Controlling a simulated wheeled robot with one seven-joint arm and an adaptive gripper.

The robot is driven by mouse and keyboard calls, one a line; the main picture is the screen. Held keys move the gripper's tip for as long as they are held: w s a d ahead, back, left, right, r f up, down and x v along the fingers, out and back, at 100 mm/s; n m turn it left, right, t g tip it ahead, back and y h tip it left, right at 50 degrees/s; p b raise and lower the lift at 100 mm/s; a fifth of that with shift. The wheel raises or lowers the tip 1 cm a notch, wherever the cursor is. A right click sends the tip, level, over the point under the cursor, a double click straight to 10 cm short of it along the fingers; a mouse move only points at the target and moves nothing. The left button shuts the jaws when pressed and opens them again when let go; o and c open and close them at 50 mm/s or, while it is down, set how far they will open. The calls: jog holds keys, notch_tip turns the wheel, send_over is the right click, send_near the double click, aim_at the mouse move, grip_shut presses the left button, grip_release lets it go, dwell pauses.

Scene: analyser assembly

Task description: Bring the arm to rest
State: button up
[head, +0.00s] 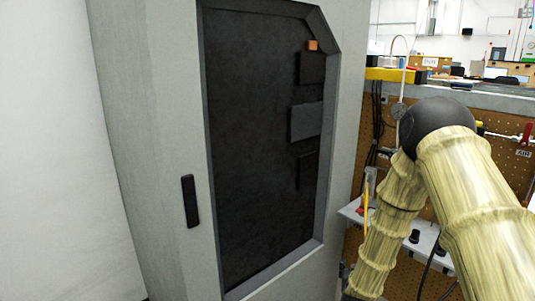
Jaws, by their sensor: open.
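My arm stands at the right of the head view, bent at a dark round joint, with its pale yellow-brown links running down out of the bottom of the picture. My gripper is not in view, so its jaws and anything near them cannot be seen. The arm stands in front of a pegboard bench and to the right of a tall grey cabinet (160,130). In the picture it does not overlap the cabinet's dark front panel (250,150).
The cabinet has a black handle (190,201) and a small orange block (313,45) at its upper right. Behind my arm are a pegboard (512,165) with tools and a small grey shelf (355,212). A plain white wall (50,150) fills the left.

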jog(key=s+a+f+n+g+y+p, duration=0.1)
jog(key=s+a+f+g+y+p, duration=0.15)
jog(key=s+f, duration=0.8)
jog(key=s+a+f+g+p, duration=0.1)
jog(key=s+g, duration=0.2)
jog(key=s, duration=1)
jog(key=s+a+f+n+g+y+p, duration=0.1)
jog(key=s+g, duration=0.3)
jog(key=s, duration=0.9)
jog(key=s+a+f+g+p, duration=0.1)
jog(key=s+a+f+g, duration=0.1)
jog(key=s, duration=1.1)
jog(key=shift+a+f+g+y+p, duration=0.35)
jog(key=shift+a+f+g+p, duration=0.05)
jog(key=shift+f+g, duration=0.35)
jog(key=shift+r, duration=0.1)
